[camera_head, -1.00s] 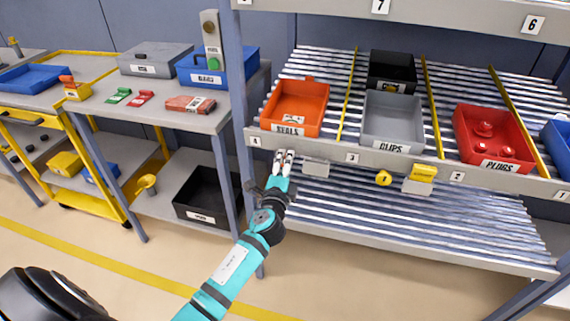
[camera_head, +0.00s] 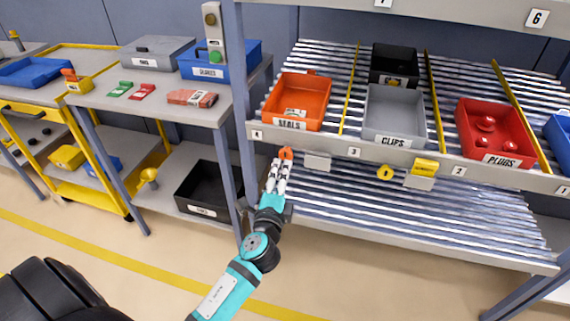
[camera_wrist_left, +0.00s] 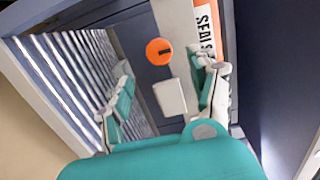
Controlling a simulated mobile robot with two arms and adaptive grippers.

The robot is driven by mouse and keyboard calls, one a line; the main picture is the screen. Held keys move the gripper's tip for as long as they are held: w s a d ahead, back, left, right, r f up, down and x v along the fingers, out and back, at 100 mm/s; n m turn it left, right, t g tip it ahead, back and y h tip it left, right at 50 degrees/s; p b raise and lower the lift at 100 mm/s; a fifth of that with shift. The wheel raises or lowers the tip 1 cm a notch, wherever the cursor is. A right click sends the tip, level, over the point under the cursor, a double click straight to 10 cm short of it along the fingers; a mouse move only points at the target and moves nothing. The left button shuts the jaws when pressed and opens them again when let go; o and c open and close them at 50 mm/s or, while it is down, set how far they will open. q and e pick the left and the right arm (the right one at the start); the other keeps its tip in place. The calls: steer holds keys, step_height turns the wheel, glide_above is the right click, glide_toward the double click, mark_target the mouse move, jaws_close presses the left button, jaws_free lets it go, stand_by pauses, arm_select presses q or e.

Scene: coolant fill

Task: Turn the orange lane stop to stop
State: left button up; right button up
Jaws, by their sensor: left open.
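The orange lane stop (camera_head: 286,153) is a small round knob on the front rail, below the orange SEALS bin (camera_head: 304,99). In the left wrist view the knob (camera_wrist_left: 158,52) shows face-on, with a dark mark pointing to the right of the picture. My left gripper (camera_head: 277,170) is open just in front of and below the knob. In the wrist view its two fingers (camera_wrist_left: 165,82) stand apart, with the knob beyond and between them, and nothing is held. I cannot tell whether a finger touches the knob. My right gripper is not in view.
A blank grey plate (camera_head: 317,162) sits right beside the knob. A yellow knob (camera_head: 385,172) and a yellow block (camera_head: 424,167) are farther right on the rail. A grey rack post (camera_head: 237,120) stands close to the left of my gripper.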

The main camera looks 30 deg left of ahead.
arm_select(q)
steer(key=v, duration=0.4)
steer(key=shift+s, duration=0.1)
stand_by(0.3)
step_height(320, 180, down, 19)
steer(key=s+d+n+g+h+p, duration=0.1)
steer(key=s+d+n+g+h, duration=0.1)
steer(key=s+d+g+h, duration=0.15)
steer(key=s+d+f+n+g+p, duration=0.1)
steer(key=s+f+n+g, duration=0.15)
steer(key=s+f, duration=0.4)
steer(key=s+f+n+g, duration=0.1)
steer(key=s+f+g, duration=0.2)
steer(key=f, duration=0.7)
steer(key=s+f+n+g, duration=0.2)
steer(key=s+f, duration=0.3)
steer(key=s, duration=0.5)
steer(key=s+f+n+g+h+p, duration=0.1)
steer(key=s+f, duration=0.4)
steer(key=s, duration=0.5)
steer(key=s+f+n+g+h, duration=0.1)
steer(key=s+f+n+g, duration=0.2)
steer(key=s, duration=0.7)
steer(key=shift+a+f+n+g, duration=0.2)
steer(key=shift+f+n+g, duration=0.15)
steer(key=shift+f+g, duration=0.45)
steer(key=shift+f, duration=0.15)
